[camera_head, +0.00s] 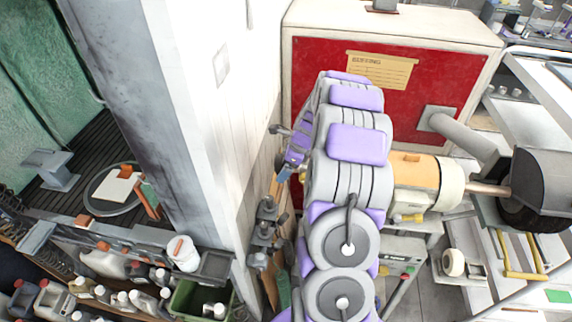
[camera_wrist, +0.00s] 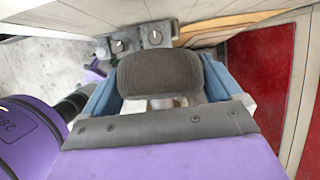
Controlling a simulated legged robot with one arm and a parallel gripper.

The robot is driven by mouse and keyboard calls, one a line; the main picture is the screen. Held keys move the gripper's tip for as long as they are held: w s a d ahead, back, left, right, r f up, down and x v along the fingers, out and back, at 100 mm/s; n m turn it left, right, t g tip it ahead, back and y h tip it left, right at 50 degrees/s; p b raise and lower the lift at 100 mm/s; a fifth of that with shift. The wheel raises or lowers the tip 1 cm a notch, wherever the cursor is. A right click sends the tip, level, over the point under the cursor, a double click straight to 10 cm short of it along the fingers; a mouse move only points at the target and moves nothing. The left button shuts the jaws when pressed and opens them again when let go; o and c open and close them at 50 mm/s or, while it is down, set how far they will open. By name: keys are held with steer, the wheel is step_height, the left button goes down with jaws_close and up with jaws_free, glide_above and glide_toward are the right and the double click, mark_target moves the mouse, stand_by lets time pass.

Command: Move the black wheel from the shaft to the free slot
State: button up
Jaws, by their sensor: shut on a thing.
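In the wrist view, my gripper (camera_wrist: 158,72) has its blue-grey fingers on either side of a dark grey-brown wheel (camera_wrist: 160,82), seen edge-on, and is shut on it. In the head view, my gripper (camera_head: 297,150) is beside the wall, left of the red-fronted cabinet; the held wheel cannot be made out there. Grey metal holders (camera_wrist: 122,44) show just beyond the wheel in the wrist view; I cannot tell which slot is free. The buffing machine (camera_head: 415,178) is partly hidden behind my arm. Its copper-coloured shaft (camera_head: 485,190) shows at right.
A dark wheel (camera_head: 528,212) sits under a grey guard (camera_head: 545,178) at right. The red cabinet (camera_head: 310,85) stands behind my arm. A white pillar (camera_head: 190,130) is close on the left. Metal fittings (camera_head: 264,232) stick out below it. Bottles (camera_head: 140,300) crowd the lower left.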

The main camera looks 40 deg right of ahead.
mark_target(276, 163)
steer(key=shift+w+a+r+p, duration=0.15)
steer(key=shift+w+a+p, duration=0.3)
steer(key=shift+w, duration=0.1)
steer(key=shift+w+a+r+p, duration=0.15)
steer(key=shift+w+a+p, duration=0.25)
steer(key=shift+w, duration=0.1)
steer(key=shift+a, duration=0.25)
steer(key=shift+d+f+p, duration=0.15)
steer(key=shift+d+p, duration=0.1)
steer(key=shift+p, duration=0.15)
steer(key=shift+a+f, duration=0.1)
